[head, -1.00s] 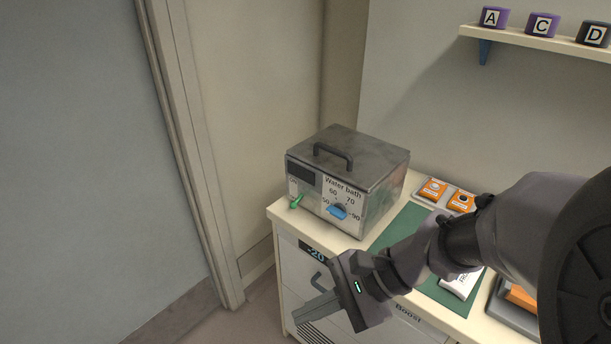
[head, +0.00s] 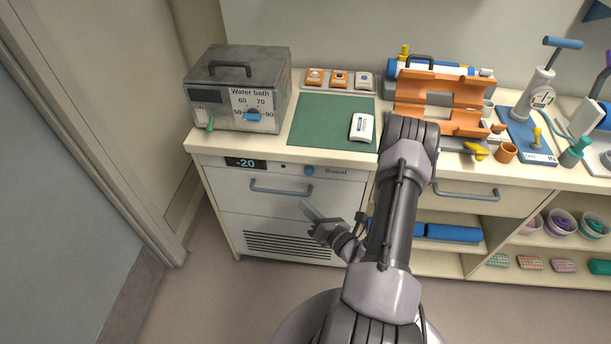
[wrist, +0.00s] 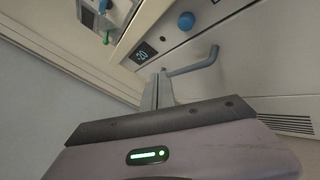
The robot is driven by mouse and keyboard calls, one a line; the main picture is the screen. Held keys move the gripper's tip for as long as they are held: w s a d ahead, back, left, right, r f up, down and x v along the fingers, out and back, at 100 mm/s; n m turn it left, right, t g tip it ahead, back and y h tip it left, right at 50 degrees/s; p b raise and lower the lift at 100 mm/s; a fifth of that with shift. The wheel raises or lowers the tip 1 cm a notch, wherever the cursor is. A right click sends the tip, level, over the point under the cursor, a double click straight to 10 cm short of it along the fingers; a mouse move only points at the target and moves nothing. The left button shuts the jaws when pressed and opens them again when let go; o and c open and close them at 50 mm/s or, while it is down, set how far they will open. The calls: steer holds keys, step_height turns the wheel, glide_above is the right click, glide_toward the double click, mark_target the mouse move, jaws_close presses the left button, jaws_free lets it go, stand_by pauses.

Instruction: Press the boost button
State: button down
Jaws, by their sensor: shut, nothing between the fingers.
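The boost button is a round blue knob-like button (head: 309,170) on the freezer's white front panel, left of the printed word "Boost". It also shows in the wrist view (wrist: 186,21), near the top. The freezer (head: 230,205) has a display reading -20 and a grey bar handle (head: 281,190) below the button. My gripper (head: 304,205) is shut and empty. In the head view its fingers point up and left, just below the handle and under the button. In the wrist view the fingertips (wrist: 157,78) are beside the handle's left end, apart from the button.
The water bath (head: 240,90) stands on the counter above the freezer, its green lever near the front edge. A green mat (head: 318,120) and a white box lie right of it. My arm crosses in front of the drawer unit. The floor at left is clear.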

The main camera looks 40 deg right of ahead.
mark_target(306, 173)
steer(key=w+d, duration=0.5)
steer(key=d, duration=0.1)
steer(key=shift+w+d, duration=0.35)
steer(key=shift+w, duration=0.05)
stand_by(2.0)
steer(key=shift+w+d, duration=0.25)
steer(key=shift+d, duration=0.05)
steer(key=shift+w+d+b, duration=0.4)
steer(key=shift+w+d, duration=0.15)
steer(key=shift+d, duration=0.1)
stand_by(1.1)
steer(key=shift+s+a, duration=0.85)
steer(key=shift+a, duration=0.15)
